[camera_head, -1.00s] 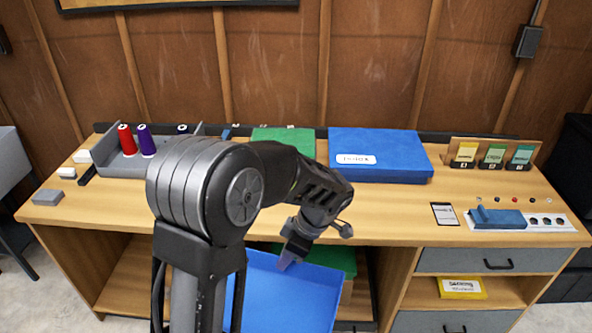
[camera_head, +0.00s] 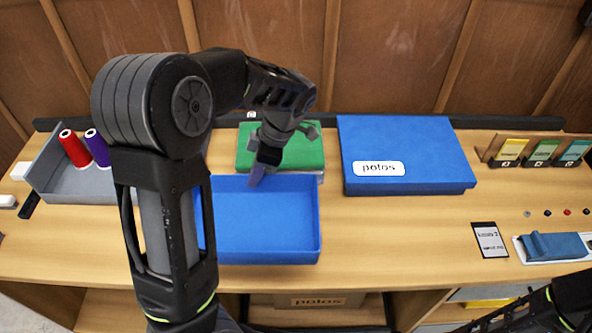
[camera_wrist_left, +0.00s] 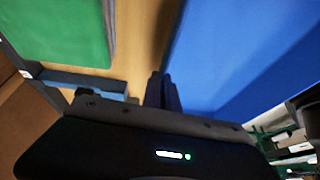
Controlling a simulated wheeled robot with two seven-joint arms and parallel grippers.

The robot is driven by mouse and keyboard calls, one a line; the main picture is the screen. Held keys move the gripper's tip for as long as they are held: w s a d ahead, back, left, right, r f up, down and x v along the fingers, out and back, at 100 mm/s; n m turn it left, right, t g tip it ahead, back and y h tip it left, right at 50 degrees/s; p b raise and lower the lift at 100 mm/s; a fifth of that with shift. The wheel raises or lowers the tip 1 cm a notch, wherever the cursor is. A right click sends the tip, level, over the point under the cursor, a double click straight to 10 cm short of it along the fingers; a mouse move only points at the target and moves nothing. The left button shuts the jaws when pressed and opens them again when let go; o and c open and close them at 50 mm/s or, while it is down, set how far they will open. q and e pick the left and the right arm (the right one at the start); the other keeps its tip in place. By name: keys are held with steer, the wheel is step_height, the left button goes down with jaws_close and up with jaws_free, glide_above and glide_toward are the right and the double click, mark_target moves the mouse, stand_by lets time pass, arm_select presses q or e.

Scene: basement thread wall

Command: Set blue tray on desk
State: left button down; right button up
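The blue tray (camera_head: 285,225) is an open, shallow tray over the front middle of the wooden desk (camera_head: 400,235). It looks about level; I cannot tell whether its base touches the desktop. My left gripper (camera_head: 257,176) points down at the tray's back rim and is shut on it. In the left wrist view the tray (camera_wrist_left: 235,60) fills the right side, with the dark fingers (camera_wrist_left: 162,92) at its edge. My left arm hides the tray's left end. Part of my right arm shows at the lower right, but its gripper is out of view.
A green box (camera_head: 305,152) lies just behind the tray. A large blue labelled box (camera_head: 410,150) stands behind and right. A grey holder (camera_head: 85,183) with red and purple spools is at left. A card (camera_head: 490,240) and blue cloth (camera_head: 555,246) lie at right. Desktop between is clear.

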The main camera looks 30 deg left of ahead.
mark_target(257, 190)
arm_select(q)
steer(key=shift+w+a+f+p, duration=0.15)
steer(key=shift+f+p, duration=0.1)
steer(key=shift+f, duration=1.3)
steer(key=shift+w+a+f+p, duration=0.1)
steer(key=shift+f+p, duration=0.1)
steer(key=shift+f, duration=1.3)
steer(key=shift+f+p, duration=0.35)
steer(key=shift+f, duration=1.5)
steer(key=shift+f, duration=0.1)
steer(key=c, duration=1.6)
jaws_free()
steer(key=shift+c, duration=0.2)
